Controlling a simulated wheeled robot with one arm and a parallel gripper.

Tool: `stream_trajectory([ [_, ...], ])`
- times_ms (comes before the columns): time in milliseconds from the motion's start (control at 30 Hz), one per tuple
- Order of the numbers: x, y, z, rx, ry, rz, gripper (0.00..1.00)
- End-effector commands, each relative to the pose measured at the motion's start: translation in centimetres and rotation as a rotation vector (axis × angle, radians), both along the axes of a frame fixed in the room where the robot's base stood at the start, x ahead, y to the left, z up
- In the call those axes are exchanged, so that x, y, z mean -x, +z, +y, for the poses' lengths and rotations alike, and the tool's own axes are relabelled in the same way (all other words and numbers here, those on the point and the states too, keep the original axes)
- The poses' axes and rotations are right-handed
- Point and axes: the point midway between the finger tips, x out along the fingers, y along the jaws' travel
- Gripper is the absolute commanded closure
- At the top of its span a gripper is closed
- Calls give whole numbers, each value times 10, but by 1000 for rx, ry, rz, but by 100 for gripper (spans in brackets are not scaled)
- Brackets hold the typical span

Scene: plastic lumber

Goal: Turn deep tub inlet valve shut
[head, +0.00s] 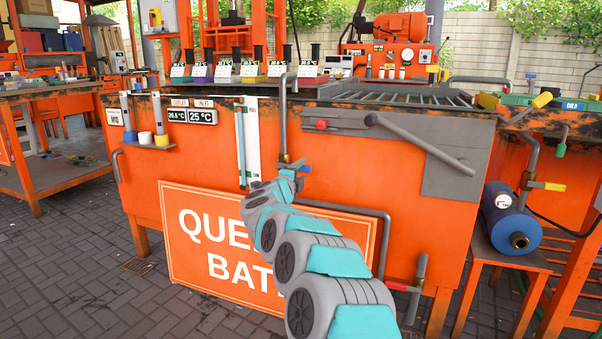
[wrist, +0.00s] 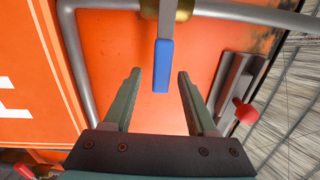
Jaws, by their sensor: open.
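The inlet valve on the orange quench tub (head: 150,190) has a brass body (wrist: 183,9) on a grey pipe (head: 283,115). My gripper (wrist: 158,75) is open, with one finger on each side of the lever in that view. No finger visibly touches the lever, and I cannot tell how deep it sits between them. In the head view my gripper (head: 291,173) is at the valve and partly hides it.
A red knob (wrist: 243,112) on a grey slide sits right of my fingers. A grey pipe (wrist: 75,60) bends around on the left. A long grey lever (head: 425,147) crosses the tub front. A blue cylinder (head: 508,215) lies on a stand at right.

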Motion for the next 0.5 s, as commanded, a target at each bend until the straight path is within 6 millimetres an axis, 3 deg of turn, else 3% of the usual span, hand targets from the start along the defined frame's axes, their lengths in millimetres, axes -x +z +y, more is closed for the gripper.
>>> stream_trajectory([
  [233,11,-1,5,0,2,3,43],
  [500,44,1,17,1,3,1,43],
])
